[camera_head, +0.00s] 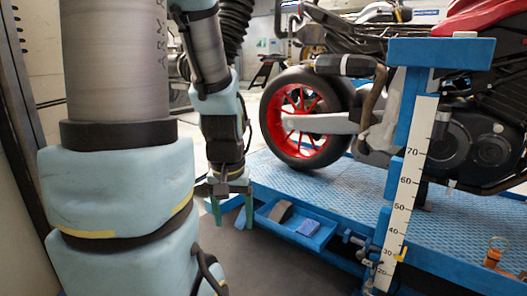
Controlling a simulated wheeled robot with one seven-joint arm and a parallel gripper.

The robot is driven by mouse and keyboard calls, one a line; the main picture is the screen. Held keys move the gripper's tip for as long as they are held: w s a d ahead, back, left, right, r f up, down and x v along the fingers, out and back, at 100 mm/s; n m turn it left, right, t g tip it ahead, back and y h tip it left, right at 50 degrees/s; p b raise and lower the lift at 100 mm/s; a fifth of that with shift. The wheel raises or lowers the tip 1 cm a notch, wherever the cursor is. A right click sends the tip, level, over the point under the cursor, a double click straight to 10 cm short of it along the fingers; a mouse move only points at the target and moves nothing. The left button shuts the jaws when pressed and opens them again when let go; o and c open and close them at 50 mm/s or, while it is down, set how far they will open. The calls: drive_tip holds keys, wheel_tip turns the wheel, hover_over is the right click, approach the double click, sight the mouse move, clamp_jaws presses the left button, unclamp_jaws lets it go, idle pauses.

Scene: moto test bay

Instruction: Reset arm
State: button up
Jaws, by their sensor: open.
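My gripper (231,212) hangs fingers-down left of the middle of the head view, at the end of my grey and light-blue arm. Its two green fingers are apart with nothing visible between them. The fingers are beside the left end of a small blue tray (262,222). I cannot tell whether they touch it. My large arm links fill the left side of the view and hide what lies behind them.
A motorcycle with a red-rimmed rear wheel (327,150) stands on a blue lift platform (385,190). The tray holds a dark curved piece (281,211) and a blue block (308,227). A blue post with a white numbered scale (409,185) rises at right. Grey floor (285,265) is clear below.

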wheel_tip(320, 180, up, 28)
drive_tip(key=p, duration=2.5)
drive_tip(key=shift+f, duration=0.15)
